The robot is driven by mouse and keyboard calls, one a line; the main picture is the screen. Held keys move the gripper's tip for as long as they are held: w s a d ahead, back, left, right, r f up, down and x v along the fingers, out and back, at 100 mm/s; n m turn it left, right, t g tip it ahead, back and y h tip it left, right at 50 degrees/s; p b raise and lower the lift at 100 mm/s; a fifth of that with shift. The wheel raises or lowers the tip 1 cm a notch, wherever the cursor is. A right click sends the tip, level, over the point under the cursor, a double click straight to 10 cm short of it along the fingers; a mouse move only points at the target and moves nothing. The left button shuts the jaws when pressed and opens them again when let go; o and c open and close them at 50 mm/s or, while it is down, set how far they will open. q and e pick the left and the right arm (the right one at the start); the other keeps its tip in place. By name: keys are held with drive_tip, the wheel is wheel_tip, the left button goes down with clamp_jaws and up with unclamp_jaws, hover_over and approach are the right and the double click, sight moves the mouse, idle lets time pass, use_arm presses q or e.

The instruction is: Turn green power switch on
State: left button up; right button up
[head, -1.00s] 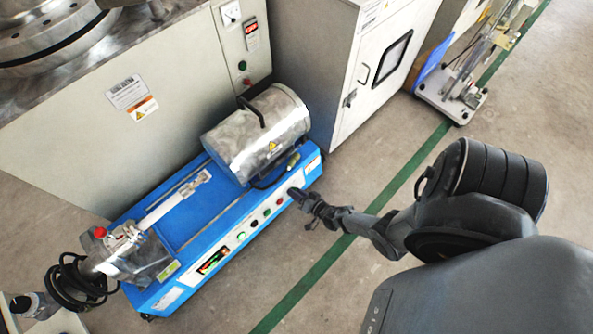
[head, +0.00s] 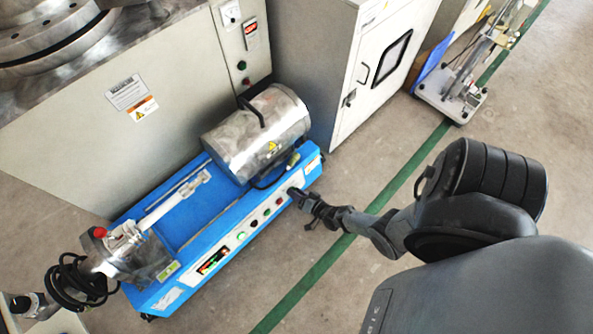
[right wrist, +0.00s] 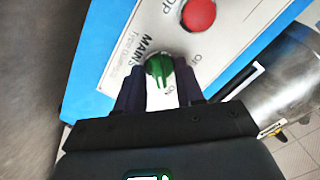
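The green power switch (right wrist: 160,68) is a round knob with a raised grip on a panel marked MAINS, with OFF and ON labels, in the right wrist view. Its grip points toward the ON label. My right gripper (right wrist: 160,82) has one finger on each side of the knob, close against it, and looks shut on it. In the head view my right gripper (head: 293,192) reaches the right end of the front panel of the blue machine (head: 215,235), and it hides the switch there.
A red STOP button (right wrist: 198,15) sits close to the switch. A metal cylinder (head: 258,135) lies on the blue machine. A white cabinet (head: 385,70) and a grey machine (head: 100,130) stand behind. The floor in front, with a green line (head: 322,265), is clear.

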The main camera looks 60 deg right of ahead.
drive_tip(key=p+v, duration=0.4)
drive_tip(key=v, duration=0.6)
drive_tip(key=shift+s+p, duration=0.3)
drive_tip(key=shift+s, duration=0.1)
drive_tip(key=shift+a+r, duration=0.1)
drive_tip(key=shift+a, duration=0.05)
